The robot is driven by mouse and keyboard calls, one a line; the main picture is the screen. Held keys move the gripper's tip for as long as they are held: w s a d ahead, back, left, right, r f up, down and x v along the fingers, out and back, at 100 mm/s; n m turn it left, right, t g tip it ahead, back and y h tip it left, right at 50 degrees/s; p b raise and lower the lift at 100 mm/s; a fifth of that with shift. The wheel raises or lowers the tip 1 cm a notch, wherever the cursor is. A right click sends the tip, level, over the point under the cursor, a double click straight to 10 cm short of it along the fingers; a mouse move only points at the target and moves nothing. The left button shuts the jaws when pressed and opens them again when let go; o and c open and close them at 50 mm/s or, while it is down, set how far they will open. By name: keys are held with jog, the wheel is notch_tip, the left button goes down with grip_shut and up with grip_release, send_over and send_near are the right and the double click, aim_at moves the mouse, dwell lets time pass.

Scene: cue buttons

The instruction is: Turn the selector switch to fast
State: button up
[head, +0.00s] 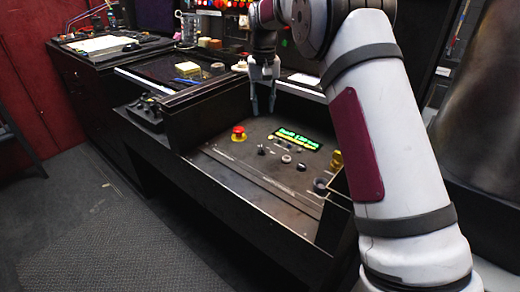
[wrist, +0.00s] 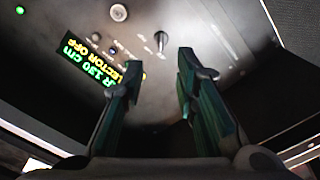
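The control panel (head: 235,158) carries a small black-and-metal switch (head: 262,150) left of the lit display. It seems to be the short metal lever (wrist: 161,40) in the wrist view, and it looks like the selector switch. Its position labels are too small to read. The display (head: 297,139) shows green and yellow text. In the wrist view the display (wrist: 92,62) is upside down, with a line that appears to read "selector off". My gripper (head: 263,108) hangs above the back of the panel, pointing down. Its fingers (wrist: 157,68) are apart and empty, with the lever beyond the gap, not touched.
A red mushroom button (head: 238,132) on a yellow base stands at the panel's back left. A pale round knob (head: 286,158), a dark knob (head: 321,185) and a yellow object (head: 336,159) lie to the right. A raised black wall (head: 208,115) borders the panel's left.

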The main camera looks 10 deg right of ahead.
aim_at(262, 148)
jog(key=f+b, duration=0.1)
jog(key=f, duration=0.4)
jog(key=f+b, duration=0.1)
jog(key=f, duration=0.4)
jog(key=w+f+b, duration=0.1)
jog(key=f, duration=0.4)
jog(key=shift+f, duration=0.35)
grip_shut()
